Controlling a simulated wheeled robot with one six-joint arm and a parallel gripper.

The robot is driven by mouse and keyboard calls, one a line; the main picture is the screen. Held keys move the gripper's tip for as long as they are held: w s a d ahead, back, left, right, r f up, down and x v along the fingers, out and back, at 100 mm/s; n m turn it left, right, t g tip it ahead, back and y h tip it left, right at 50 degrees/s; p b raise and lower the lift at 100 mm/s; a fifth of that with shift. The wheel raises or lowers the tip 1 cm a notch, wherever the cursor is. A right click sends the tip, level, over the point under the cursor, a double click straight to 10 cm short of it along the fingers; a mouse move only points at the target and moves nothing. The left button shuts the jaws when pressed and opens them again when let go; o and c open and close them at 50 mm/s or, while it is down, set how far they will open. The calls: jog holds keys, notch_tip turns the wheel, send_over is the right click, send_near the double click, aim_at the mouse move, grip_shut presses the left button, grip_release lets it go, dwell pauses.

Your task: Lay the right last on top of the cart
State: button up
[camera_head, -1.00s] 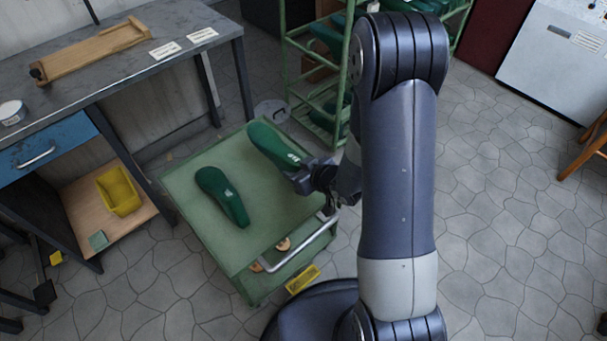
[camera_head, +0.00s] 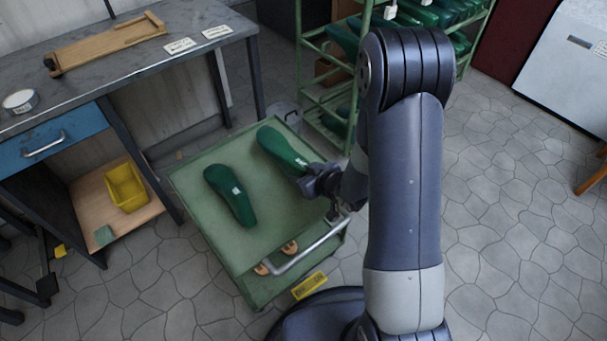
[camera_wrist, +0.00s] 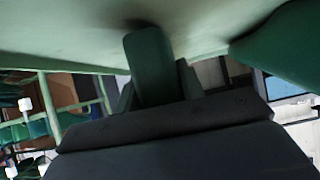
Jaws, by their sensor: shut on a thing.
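A dark green last (camera_head: 280,147) is in my gripper (camera_head: 314,182), which is shut on its near end. It lies over the back right part of the green cart's top (camera_head: 200,165), roughly level. In the wrist view the held last (camera_wrist: 150,62) is very close to the cart top (camera_wrist: 80,30); I cannot tell if it touches. A second green last (camera_head: 231,196) lies on the cart top to the left, apart from the held one. It also shows in the wrist view (camera_wrist: 285,48) at the right.
A grey workbench (camera_head: 105,75) stands at the left with a wooden jig (camera_head: 105,45). A green rack (camera_head: 312,95) with several lasts stands behind the cart. The cart's metal handle (camera_head: 310,248) is at its front. Bare cart top lies between the lasts.

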jog(key=shift+f+b, duration=0.2)
jog(key=shift+b, duration=0.1)
dwell(0.4)
jog(key=o, duration=1.1)
jog(key=shift+c, duration=0.2)
jog(key=shift+f, duration=0.1)
jog(key=p+v, duration=0.3)
jog(key=v, duration=0.7)
jog(key=shift+s+d+r, duration=0.2)
jog(key=shift+s, duration=0.1)
jog(key=b+x, duration=0.3)
jog(key=x, duration=0.7)
jog(key=shift+w+a+f, duration=0.2)
jog(key=shift+w, duration=0.05)
jog(key=shift+w+r, duration=0.1)
jog(key=shift+r, duration=0.15)
